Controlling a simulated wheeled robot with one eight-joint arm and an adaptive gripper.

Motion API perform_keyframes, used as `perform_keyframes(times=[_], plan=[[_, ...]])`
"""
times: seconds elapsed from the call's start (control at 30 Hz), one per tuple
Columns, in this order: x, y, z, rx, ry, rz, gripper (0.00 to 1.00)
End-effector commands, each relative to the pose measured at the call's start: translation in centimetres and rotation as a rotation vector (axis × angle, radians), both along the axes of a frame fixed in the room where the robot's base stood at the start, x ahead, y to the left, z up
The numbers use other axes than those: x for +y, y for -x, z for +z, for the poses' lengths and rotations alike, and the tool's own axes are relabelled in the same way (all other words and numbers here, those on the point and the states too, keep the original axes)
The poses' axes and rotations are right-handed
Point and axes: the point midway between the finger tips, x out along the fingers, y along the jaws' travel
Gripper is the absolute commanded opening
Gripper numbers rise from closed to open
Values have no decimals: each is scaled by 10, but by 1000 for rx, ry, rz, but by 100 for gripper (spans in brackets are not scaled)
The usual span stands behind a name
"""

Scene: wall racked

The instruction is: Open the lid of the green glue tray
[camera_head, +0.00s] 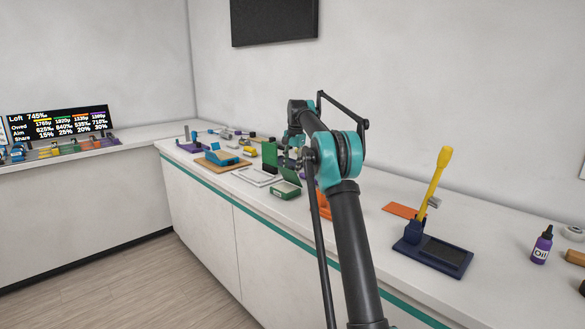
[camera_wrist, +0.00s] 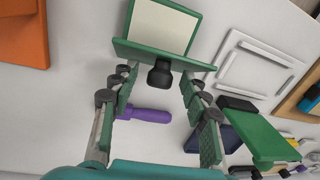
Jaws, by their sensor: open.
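The green glue tray (camera_head: 285,190) sits on the counter near its front edge, left of my arm. In the wrist view its pale inside (camera_wrist: 162,25) is exposed. Its green lid (camera_head: 290,175) stands raised and tilted at the tray's back side. In the wrist view the lid (camera_wrist: 140,52) is seen nearly edge-on, with a dark knob (camera_wrist: 160,74) pointing toward me. My gripper (camera_wrist: 158,82) is open, its fingers on either side of the knob with gaps visible. In the head view my arm partly hides the gripper.
A tall green block (camera_head: 269,156) stands behind the tray, and a white frame (camera_head: 255,177) lies left of it. A purple cylinder (camera_wrist: 145,114) lies below the gripper. An orange item (camera_wrist: 22,32) is close by. A blue stand with a yellow lever (camera_head: 435,190) is farther right.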

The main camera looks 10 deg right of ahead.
Motion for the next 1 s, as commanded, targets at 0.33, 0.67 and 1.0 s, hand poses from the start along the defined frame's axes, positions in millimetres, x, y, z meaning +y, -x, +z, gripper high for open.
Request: perform_keyframes(times=[0.33, 0.67, 1.0], plan=[[0, 0, 0, 0, 0, 0, 21], [0, 0, 0, 0, 0, 0, 0], [-5, 11, 1, 23, -31, -1, 0]])
